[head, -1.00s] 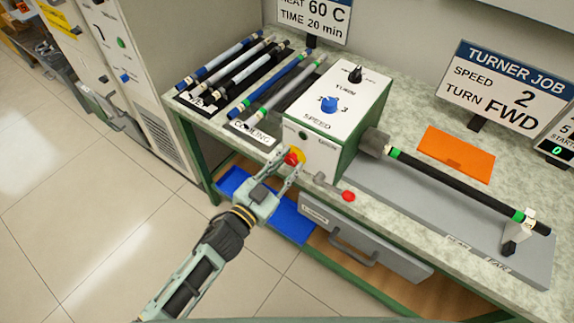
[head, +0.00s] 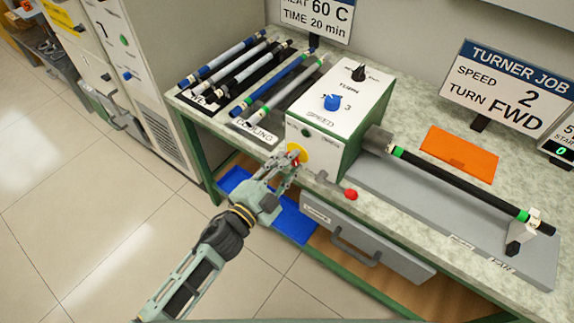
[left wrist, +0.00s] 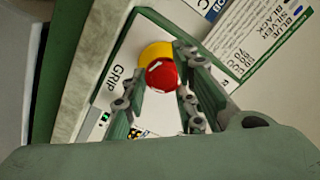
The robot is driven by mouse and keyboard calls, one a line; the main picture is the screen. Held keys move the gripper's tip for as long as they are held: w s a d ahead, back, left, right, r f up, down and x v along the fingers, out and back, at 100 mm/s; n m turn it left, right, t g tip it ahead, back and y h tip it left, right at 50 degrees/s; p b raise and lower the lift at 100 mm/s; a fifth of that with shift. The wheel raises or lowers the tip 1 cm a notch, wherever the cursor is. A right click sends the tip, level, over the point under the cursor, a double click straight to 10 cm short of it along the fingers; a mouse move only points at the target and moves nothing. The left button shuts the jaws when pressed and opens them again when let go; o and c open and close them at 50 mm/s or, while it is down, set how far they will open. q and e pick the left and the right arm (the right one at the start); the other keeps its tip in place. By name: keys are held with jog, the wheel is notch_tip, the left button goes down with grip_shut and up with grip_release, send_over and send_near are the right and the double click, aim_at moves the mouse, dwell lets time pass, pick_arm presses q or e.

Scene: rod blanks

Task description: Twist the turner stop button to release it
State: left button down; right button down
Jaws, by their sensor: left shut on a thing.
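The turner stop button is a red mushroom knob (left wrist: 161,77) on a yellow collar (head: 301,151), on the front face of the white and green turner box (head: 340,100). In the head view the fingers mostly hide the red part. My left gripper (head: 288,162) is shut on the button, one finger on each side of its red head, as the left wrist view shows. On the box top are a blue speed knob (head: 332,102) and a black turn knob (head: 358,73). My right gripper is not in view.
A lever with a red knob (head: 351,194) sticks out just right of the button. A black rod (head: 465,185) runs from the chuck to a support. Several rods lie left of the box. A grey drawer (head: 365,240) and blue tray (head: 235,180) are below.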

pick_arm(q)
jog(key=shift+s+d+f+m, duration=0.15)
jog(key=shift+d+f+m, duration=0.05)
jog(key=shift+f+m, duration=0.1)
jog(key=c, duration=1.8)
grip_release()
jog(key=shift+o, duration=1.2)
jog(key=shift+d, duration=0.15)
jog(key=shift+w, duration=0.25)
jog(key=shift+r, duration=0.1)
jog(key=v, duration=1.2)
